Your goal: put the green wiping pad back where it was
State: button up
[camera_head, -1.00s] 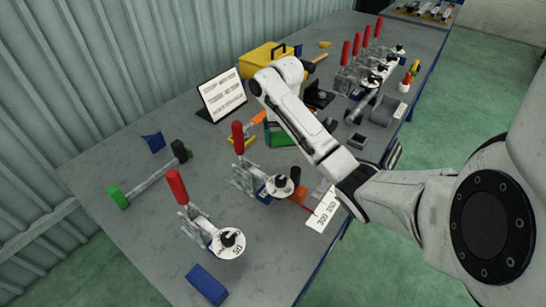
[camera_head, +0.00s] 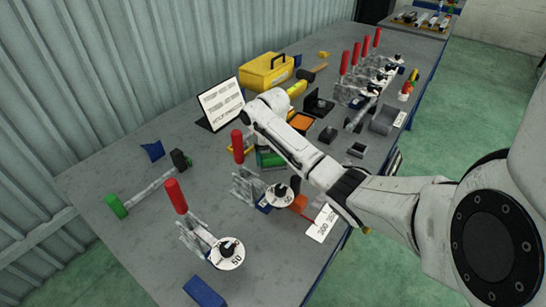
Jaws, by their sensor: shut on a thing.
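My arm (camera_head: 295,150) reaches from the right across the bench, and its far end (camera_head: 268,106) is over the middle of the bench. My gripper is hidden behind the arm, so its fingers and anything in them do not show. A green object (camera_head: 268,159) shows in part below the arm, behind the nearer clamps. I cannot tell whether it is the green wiping pad or a tray. No other clear sight of the pad shows.
Red-handled toggle clamps (camera_head: 176,197) stand in front, with several more at the back right. A white sign (camera_head: 221,103), a yellow toolbox (camera_head: 267,70), an orange tray (camera_head: 302,123) and a green-ended bar (camera_head: 117,206) are around. The bench's left front (camera_head: 110,235) is clear.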

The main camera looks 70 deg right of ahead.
aim_at(273, 155)
jog(key=shift+f, duration=0.15)
jog(key=o, duration=0.7)
notch_tip(273, 155, up, 12)
jog(key=p, duration=0.2)
jog(key=shift+r, duration=0.2)
